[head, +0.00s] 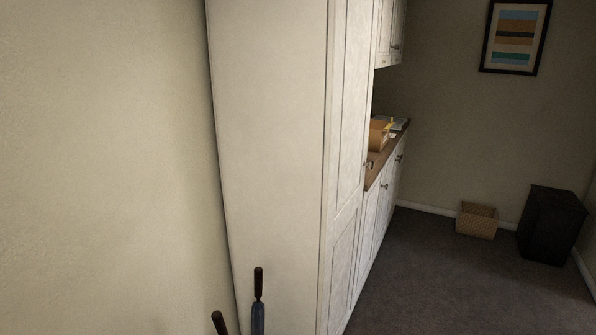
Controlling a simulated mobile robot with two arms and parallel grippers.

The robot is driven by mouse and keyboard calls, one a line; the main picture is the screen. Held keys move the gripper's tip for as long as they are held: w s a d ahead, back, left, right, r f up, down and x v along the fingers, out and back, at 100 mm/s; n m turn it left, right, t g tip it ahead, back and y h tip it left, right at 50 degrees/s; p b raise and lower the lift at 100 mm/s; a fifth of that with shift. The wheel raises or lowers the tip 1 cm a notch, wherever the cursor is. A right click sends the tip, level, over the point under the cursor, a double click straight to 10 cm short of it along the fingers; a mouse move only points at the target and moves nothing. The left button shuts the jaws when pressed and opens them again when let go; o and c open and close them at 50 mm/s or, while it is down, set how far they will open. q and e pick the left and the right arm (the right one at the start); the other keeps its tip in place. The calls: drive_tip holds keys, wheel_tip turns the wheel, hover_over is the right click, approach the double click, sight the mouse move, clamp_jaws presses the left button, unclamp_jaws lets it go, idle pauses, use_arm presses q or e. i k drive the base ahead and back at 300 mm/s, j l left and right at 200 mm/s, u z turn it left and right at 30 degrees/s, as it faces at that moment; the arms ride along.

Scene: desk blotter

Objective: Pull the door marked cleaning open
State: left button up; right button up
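A tall white cabinet (270,150) fills the middle of the head view, and I face its plain side panel. Its panelled front door (352,120) shows at a steep angle along the right side. A small knob (369,164) sits at the door's far edge. No cleaning mark is readable from here. Two dark finger-like tips of one of my grippers (238,296) show at the bottom, in front of the cabinet's side and the wall, spaced apart. I cannot tell which arm they belong to. Nothing shows between them.
Past the tall cabinet, a low counter (374,181) holds a tan box (378,136). An upper cabinet (391,30) hangs above. A woven basket (477,221) and a black bin (552,224) stand by the far wall. The dark carpet (450,285) at right is clear. A beige wall (100,150) is close at left.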

sight(370, 205)
drive_tip(key=i+l+u, duration=0.15)
drive_tip(key=i+l, duration=0.15)
drive_tip(key=i+l+u, duration=0.15)
drive_tip(key=l, duration=0.25)
drive_tip(key=i+l+u, duration=0.15)
drive_tip(key=i+l, duration=0.2)
drive_tip(key=i+l+u, duration=0.15)
drive_tip(key=l, duration=0.35)
drive_tip(key=i, duration=0.05)
